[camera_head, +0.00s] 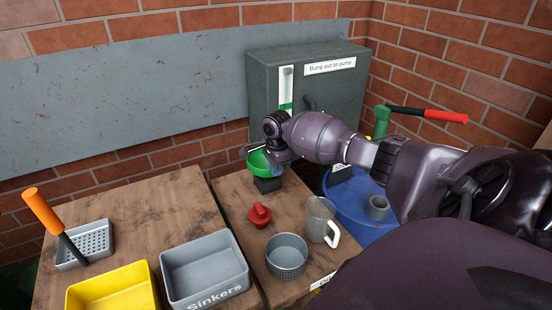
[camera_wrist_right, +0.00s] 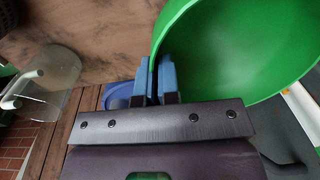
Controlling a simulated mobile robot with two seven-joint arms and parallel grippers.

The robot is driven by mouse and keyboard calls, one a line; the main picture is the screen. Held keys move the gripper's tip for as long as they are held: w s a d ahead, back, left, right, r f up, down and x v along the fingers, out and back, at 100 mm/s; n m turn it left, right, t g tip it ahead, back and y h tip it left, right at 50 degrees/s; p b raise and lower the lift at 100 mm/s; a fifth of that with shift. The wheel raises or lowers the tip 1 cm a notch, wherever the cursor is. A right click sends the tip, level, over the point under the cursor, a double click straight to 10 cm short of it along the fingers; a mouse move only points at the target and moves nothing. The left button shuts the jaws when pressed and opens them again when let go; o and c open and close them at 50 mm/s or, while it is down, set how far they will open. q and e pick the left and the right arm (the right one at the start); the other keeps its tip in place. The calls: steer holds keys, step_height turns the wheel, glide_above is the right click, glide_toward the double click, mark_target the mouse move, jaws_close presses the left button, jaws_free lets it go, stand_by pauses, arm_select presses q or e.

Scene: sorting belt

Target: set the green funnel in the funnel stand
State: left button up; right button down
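The green funnel (camera_head: 259,162) is at the back of the right-hand wooden table, just above a small black block (camera_head: 267,184) that looks like the funnel stand. The gripper and arm partly cover the funnel, and I cannot tell whether its spout is inside the stand. My right gripper (camera_head: 256,150) is at the funnel's rim. In the right wrist view, its blue-tipped fingers (camera_wrist_right: 155,78) are closed on either side of the edge of the green funnel (camera_wrist_right: 240,50). My left gripper is in neither view.
A red part (camera_head: 260,215), a clear jug (camera_head: 320,220) and a round grey container (camera_head: 286,257) stand in front. A grey "Sinkers" bin (camera_head: 204,286) and a yellow bin (camera_head: 80,291) are left. A grey cabinet (camera_head: 345,90) stands behind; a blue drum (camera_head: 350,207) is right.

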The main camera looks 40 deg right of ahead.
steer(key=shift+f, duration=0.15)
steer(key=c, duration=1.3)
jaws_free()
steer(key=c, duration=0.4)
